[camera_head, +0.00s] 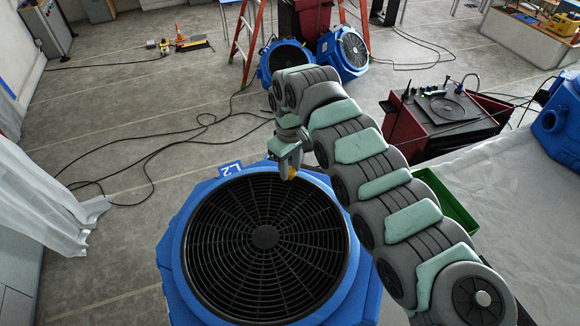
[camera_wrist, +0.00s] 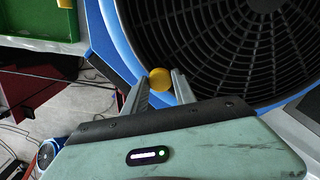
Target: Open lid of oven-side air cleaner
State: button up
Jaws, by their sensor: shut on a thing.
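The air cleaner (camera_head: 172,250) is a blue unit with a round black grille (camera_head: 265,237) on top and a tag reading L2 (camera_head: 231,168) at its far edge. In the wrist view its grille (camera_wrist: 230,45) fills the upper right. My gripper (camera_head: 290,172) is at the far right part of the grille's rim. In the wrist view my gripper (camera_wrist: 160,85) is shut on a round yellow knob (camera_wrist: 160,78) at the rim. The grille lies flat on the body as far as I can see. My arm hides part of the unit's right side.
A green bin (camera_head: 447,200) stands right of the air cleaner, partly behind my arm. A red cart (camera_head: 440,120) is beyond it. Two blue fan units (camera_head: 343,52) and an orange ladder (camera_head: 247,45) stand at the back. Cables (camera_head: 150,165) lie across the floor at left.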

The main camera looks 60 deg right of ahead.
grip_shut()
dwell(0.8)
